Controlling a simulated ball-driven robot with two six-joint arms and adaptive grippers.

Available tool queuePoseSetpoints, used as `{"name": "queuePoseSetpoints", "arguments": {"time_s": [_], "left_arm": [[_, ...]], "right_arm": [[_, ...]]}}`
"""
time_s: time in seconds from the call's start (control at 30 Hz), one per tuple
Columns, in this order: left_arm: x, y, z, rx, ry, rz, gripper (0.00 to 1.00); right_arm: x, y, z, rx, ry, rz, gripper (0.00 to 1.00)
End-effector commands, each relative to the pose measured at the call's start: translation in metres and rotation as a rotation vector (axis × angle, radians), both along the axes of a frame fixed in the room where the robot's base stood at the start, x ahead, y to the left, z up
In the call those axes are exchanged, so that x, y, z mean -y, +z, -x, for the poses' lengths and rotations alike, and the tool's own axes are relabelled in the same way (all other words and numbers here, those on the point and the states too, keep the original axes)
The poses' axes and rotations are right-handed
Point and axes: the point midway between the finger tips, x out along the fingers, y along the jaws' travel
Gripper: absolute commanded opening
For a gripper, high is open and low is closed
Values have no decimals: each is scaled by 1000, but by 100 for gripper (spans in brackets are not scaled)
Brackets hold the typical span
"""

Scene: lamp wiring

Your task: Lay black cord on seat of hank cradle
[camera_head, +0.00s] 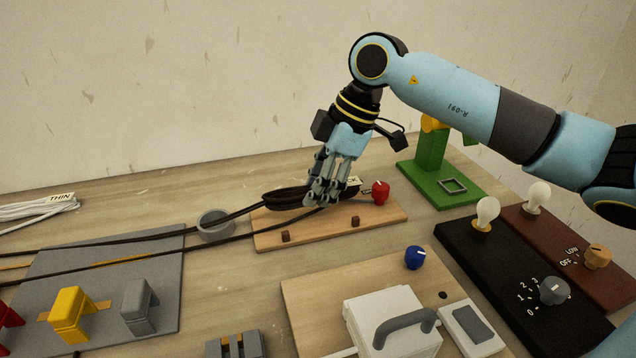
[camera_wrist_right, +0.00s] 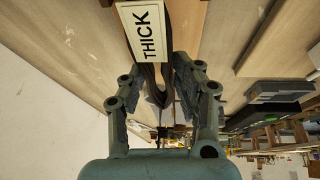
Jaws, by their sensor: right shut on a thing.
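The black cord is a looped hank (camera_head: 285,199) with a white tag reading THICK (camera_wrist_right: 147,32). My right gripper (camera_head: 321,197) points down and is shut on the hank near its tagged end. In the wrist view the cord (camera_wrist_right: 152,75) passes between the fingers of my right gripper (camera_wrist_right: 160,100). I cannot tell whether the hank touches the board. Two cord lengths run left across the table. My left gripper is not in view.
A red knob (camera_head: 381,192) is just right of the gripper. A grey ring (camera_head: 215,223) stands left of the board, near the cord. A grey plate (camera_head: 150,255) carries yellow and grey saddles. A green stand (camera_head: 431,155) and bulb boards are at right.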

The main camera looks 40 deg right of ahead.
Motion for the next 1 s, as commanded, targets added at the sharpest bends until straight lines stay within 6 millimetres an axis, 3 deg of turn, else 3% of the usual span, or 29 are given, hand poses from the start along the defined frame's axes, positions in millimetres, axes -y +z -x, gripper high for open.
{"name": "queuePoseSetpoints", "arguments": {"time_s": [1.0], "left_arm": [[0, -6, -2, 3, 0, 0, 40]], "right_arm": [[0, -14, 0, -1, 0, -2, 0]]}}
